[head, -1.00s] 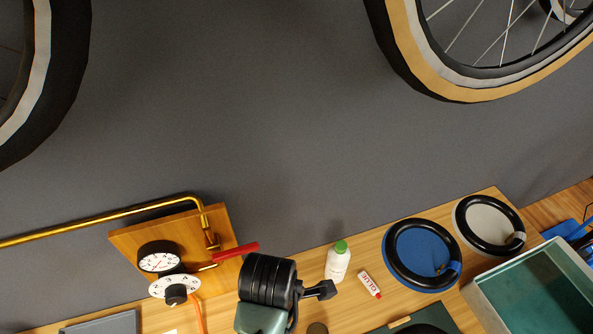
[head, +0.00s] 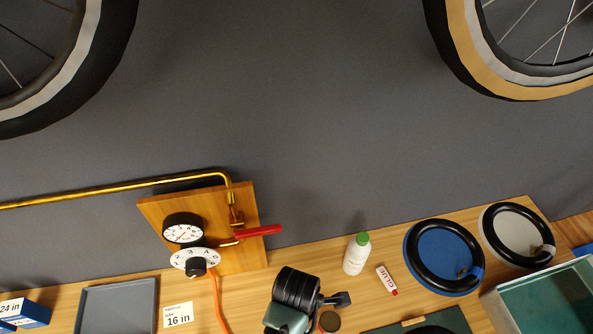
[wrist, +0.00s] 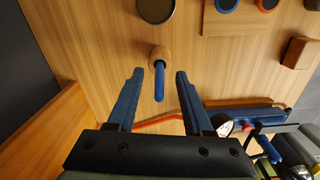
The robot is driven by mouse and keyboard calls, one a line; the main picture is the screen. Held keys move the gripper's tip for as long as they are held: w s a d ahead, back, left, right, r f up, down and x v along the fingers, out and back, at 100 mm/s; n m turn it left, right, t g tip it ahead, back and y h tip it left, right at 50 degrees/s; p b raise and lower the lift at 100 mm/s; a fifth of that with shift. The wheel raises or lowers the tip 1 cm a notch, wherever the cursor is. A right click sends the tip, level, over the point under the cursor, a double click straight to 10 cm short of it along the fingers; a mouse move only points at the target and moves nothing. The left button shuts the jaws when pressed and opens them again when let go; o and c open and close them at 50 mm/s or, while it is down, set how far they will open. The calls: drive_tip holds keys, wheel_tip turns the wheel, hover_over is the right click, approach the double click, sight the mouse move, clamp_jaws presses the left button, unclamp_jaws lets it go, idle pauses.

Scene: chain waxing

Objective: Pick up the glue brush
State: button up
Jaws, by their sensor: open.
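In the wrist view, the glue brush appears as a blue handle (wrist: 159,84) standing in a small round wooden base (wrist: 160,54). My gripper (wrist: 158,74) is open, its two dark blue fingers apart on either side of the handle in the picture. Nothing is held, and I see no contact between fingers and handle. The bristles do not show. In the head view, I cannot make out the brush; my dark arm is at the bottom middle, and the jaws do not show clearly.
A round dark tin (wrist: 157,9) stands beyond the brush. In the head view, a green-capped bottle (head: 356,254), a red-and-white glue tube (head: 387,281) and coiled tubes on discs (head: 411,269) sit on the bench.

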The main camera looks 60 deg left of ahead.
drive_tip(key=shift+f, duration=1.2)
clamp_jaws()
